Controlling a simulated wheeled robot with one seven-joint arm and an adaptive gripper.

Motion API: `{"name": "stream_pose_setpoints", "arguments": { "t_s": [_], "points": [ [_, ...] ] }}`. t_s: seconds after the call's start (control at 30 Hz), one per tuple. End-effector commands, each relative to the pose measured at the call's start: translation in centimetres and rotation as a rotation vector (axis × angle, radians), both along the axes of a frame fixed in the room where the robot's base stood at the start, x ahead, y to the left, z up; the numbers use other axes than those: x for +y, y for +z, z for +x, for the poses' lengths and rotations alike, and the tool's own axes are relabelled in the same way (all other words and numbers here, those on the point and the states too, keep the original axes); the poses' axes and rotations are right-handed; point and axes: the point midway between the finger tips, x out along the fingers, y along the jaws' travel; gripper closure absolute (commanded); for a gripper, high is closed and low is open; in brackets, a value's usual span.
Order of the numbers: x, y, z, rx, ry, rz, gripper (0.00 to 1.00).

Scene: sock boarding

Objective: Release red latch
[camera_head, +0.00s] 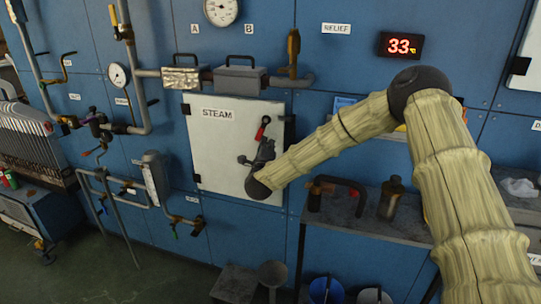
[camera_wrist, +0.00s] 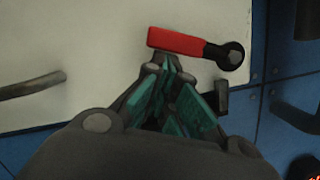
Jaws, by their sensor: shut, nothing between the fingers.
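The red latch (camera_head: 262,127) is on the right side of the white door marked STEAM (camera_head: 215,150). It is a red lever on a black round pivot. In the wrist view the red latch (camera_wrist: 185,42) lies across the picture above my fingertips, with its pivot at its right end. My gripper (camera_head: 265,143) is in front of the door just below the latch. In the wrist view my gripper (camera_wrist: 163,62) is shut and empty, its tips close to the latch's lower edge. I cannot tell whether they touch it.
A dark door handle (camera_wrist: 32,86) shows left of my gripper. Grey boxes (camera_head: 240,79) and pipes sit above the door. A shelf (camera_head: 375,222) with a bottle (camera_head: 391,198) stands to the right below my arm. Buckets (camera_head: 325,290) stand on the floor beneath.

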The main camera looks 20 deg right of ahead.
Motion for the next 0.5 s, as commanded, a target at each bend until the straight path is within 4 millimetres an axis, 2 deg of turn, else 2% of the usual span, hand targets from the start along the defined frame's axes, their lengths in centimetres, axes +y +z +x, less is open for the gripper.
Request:
{"name": "stream_pose_setpoints", "arguments": {
  "t_s": [0.03,0.5],
  "points": [
    [0.2,-0.8,0.2,-0.017,-0.001,0.023,1.0],
    [2.1,-0.6,1.4,-0.168,0.0,0.247,1.0]
  ]
}}
